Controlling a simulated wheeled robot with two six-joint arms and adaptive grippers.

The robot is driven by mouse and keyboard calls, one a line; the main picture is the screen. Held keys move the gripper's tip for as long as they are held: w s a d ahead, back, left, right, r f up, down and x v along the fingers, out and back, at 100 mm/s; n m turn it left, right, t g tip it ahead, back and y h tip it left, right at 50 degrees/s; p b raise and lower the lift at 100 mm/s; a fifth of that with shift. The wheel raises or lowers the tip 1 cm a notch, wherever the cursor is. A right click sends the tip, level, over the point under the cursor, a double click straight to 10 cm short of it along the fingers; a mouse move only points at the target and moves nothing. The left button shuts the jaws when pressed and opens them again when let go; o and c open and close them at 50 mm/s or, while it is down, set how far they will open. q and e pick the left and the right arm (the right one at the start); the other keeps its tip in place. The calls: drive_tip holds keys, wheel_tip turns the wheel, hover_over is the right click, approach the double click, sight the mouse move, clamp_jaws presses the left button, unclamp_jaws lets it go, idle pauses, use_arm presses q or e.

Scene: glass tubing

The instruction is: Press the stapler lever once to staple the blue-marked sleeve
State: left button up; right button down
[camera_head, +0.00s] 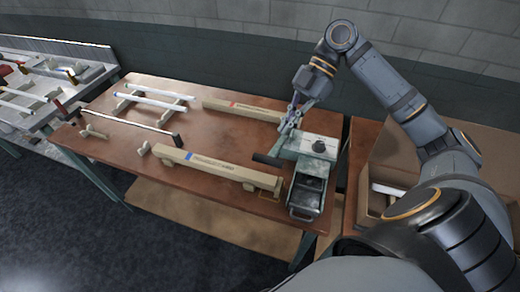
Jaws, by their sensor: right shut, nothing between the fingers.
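The stapler (318,148) is a grey-green machine with a dark knob, at the right end of the brown table. A dark bar (268,160), possibly its lever, sticks out on its left side. The blue-marked sleeve (218,169) is a long cardboard tube lying along the table's front, its right end close to the stapler. My right gripper (290,122) is shut and empty, pointing down at the stapler's back left corner. Whether it touches the stapler I cannot tell. My left gripper is out of view.
A red-marked sleeve (238,108) lies behind, partly hidden by my right gripper. White tubes (153,102) rest on a wooden rack at the back left. A thin rod (130,122) lies on supports. An open cardboard box (430,145) stands right, partly behind my arm.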

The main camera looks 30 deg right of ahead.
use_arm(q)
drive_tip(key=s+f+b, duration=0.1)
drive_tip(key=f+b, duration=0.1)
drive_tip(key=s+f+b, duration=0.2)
use_arm(e)
drive_tip(key=x, duration=0.7)
drive_tip(key=shift+s, duration=0.4)
use_arm(q)
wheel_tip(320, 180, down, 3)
drive_tip(key=b, duration=0.2)
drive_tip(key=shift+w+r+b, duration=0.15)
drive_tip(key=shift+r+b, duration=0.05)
drive_tip(key=shift+b, duration=0.1)
use_arm(e)
wheel_tip(320, 180, down, 4)
drive_tip(key=shift+f, duration=0.15)
